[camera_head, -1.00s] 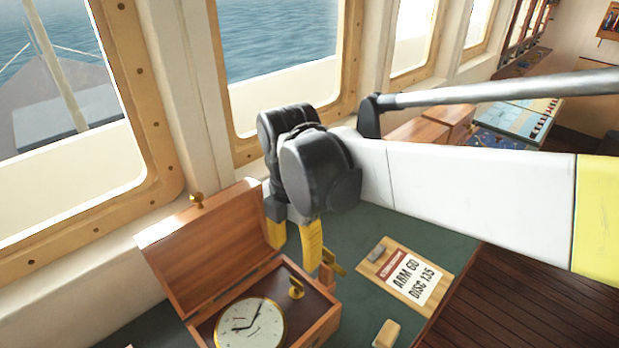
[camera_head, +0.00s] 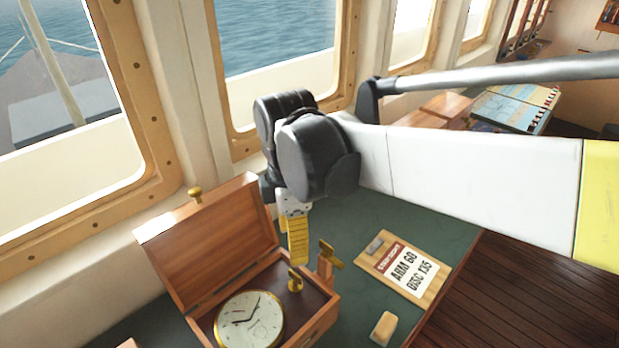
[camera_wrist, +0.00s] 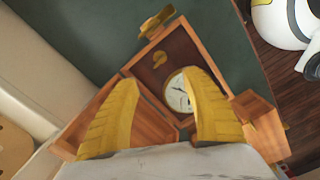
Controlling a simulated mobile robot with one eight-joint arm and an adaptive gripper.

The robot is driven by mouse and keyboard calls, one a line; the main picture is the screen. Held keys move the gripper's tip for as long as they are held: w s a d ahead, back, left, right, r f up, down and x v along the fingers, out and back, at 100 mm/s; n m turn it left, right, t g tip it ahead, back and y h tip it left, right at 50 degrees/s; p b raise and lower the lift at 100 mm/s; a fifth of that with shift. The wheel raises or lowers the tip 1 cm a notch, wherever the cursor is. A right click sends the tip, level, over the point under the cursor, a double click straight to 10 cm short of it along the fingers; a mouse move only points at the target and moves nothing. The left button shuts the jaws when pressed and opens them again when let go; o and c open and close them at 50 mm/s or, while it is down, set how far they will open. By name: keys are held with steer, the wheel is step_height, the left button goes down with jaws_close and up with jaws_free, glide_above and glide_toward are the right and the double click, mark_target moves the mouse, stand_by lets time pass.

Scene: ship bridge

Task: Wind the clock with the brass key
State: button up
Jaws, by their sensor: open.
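The round white-faced clock (camera_head: 250,318) with a brass rim lies face up in an open wooden box; it also shows in the wrist view (camera_wrist: 178,92). Two brass key-like pieces show. One (camera_head: 295,280) stands inside the box beside the dial, also seen in the wrist view (camera_wrist: 159,58). The other (camera_head: 331,254) sits on a wooden post at the box's outer right side, also in the wrist view (camera_wrist: 155,22). I cannot tell which is the winding key. My gripper (camera_head: 298,262) points down over the box, open and empty, close above the inner brass piece.
The raised lid (camera_head: 215,240) stands on the window side, left of my gripper. A clipboard (camera_head: 405,270) with a card and a small pale block (camera_head: 383,328) lie on the green desk (camera_head: 350,225). A brass knob (camera_head: 195,193) sits behind the lid.

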mark_target(295, 274)
step_height(295, 274, down, 11)
steer(key=m+b, duration=0.1)
steer(key=m, duration=2.8)
steer(key=shift+f, duration=0.2)
jaws_close()
